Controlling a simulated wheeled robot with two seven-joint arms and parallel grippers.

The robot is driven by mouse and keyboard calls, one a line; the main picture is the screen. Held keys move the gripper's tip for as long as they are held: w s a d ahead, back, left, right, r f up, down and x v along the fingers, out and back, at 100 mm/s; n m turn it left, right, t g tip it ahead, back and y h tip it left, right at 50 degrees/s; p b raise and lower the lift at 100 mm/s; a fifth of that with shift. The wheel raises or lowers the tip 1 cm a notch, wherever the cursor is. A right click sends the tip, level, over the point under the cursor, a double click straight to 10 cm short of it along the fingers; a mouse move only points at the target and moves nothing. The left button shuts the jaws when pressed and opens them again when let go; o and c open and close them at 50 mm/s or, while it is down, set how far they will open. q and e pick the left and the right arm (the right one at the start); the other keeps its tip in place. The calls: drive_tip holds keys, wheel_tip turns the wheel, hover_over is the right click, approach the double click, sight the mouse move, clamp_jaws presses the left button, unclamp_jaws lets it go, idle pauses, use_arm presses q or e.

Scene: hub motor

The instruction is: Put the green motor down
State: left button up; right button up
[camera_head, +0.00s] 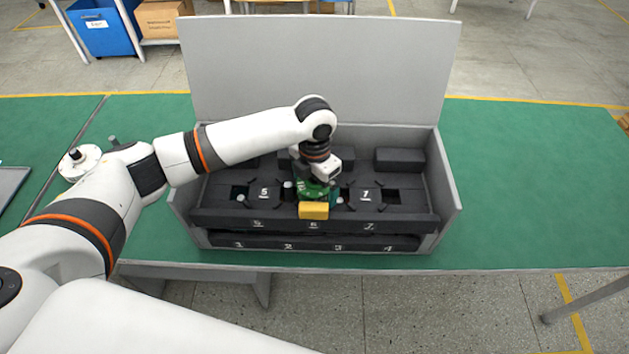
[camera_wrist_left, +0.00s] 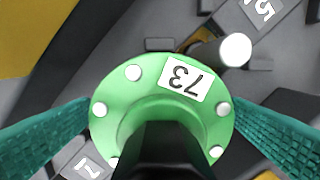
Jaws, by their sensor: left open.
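The green motor (camera_head: 306,192) sits in the middle of the upper tray of the grey case, between the places marked 5 and 7. In the left wrist view the green motor (camera_wrist_left: 122,92) is a round flange with pale bolt heads, a "73" label and a black shaft towards the camera. My left gripper (camera_wrist_left: 165,140) is open. Its teal fingers stand on both sides of the flange; whether they touch it I cannot tell. In the head view my left gripper (camera_head: 318,184) is right above the motor, partly hiding it. My right gripper is out of view.
The grey case (camera_head: 452,190) stands on the green table (camera_head: 540,180) with its lid (camera_head: 320,65) raised behind. A yellow block (camera_head: 313,211) is in front of the motor. A white round part (camera_head: 78,160) lies left. The table right of the case is clear.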

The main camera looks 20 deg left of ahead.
use_arm(q)
wheel_tip(320, 180, up, 11)
drive_tip(key=b, duration=0.2)
drive_tip(key=shift+b, duration=0.3)
drive_tip(key=shift+r, duration=0.65)
drive_tip(key=shift+f, duration=0.1)
